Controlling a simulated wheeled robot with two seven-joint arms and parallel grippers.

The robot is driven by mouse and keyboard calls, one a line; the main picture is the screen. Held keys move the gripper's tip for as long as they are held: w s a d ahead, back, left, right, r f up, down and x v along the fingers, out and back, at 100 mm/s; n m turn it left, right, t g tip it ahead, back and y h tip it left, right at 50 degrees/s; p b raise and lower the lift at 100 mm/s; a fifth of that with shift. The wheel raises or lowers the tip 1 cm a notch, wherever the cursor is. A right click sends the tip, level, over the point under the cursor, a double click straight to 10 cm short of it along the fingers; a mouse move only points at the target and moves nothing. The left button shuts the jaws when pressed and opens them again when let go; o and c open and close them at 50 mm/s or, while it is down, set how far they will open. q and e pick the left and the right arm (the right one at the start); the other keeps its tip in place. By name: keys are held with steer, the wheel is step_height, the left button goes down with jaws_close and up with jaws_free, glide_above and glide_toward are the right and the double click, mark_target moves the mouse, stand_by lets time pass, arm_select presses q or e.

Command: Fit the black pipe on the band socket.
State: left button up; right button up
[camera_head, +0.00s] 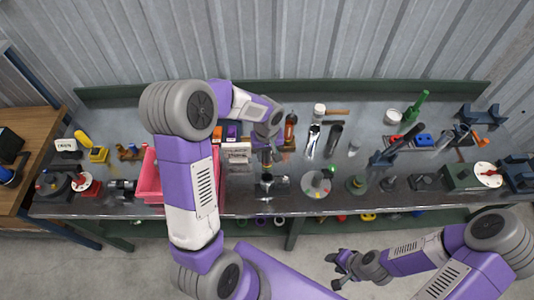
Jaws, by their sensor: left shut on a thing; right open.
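My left gripper (267,154) is above the middle of the bench, shut on a narrow dark thing that looks like the black pipe (267,167). The gripper hides most of it. Directly below is a dark fixture with a shiny metal part (271,186), near the bench's front edge, which looks like the band socket. I cannot tell whether the pipe touches it. My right gripper (337,270) is open and empty, low in front of the bench.
A pink crate (149,184) stands left of the fixture, partly behind my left arm. A round grey stand (316,184) is to its right. Tools crowd the right side of the bench.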

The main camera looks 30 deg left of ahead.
mark_target(267, 171)
arm_select(q)
steer(key=shift+f+b, duration=2.8)
steer(key=shift+f, duration=0.4)
steer(key=shift+f, duration=0.15)
steer(key=shift+f+b, duration=2.15)
steer(key=shift+f, duration=0.15)
steer(key=o, duration=1.1)
steer(key=shift+c, duration=0.2)
steer(key=shift+r, duration=0.1)
step_height(267, 171, up, 8)
steer(key=shift+f, duration=0.25)
steer(key=shift+p, duration=0.3)
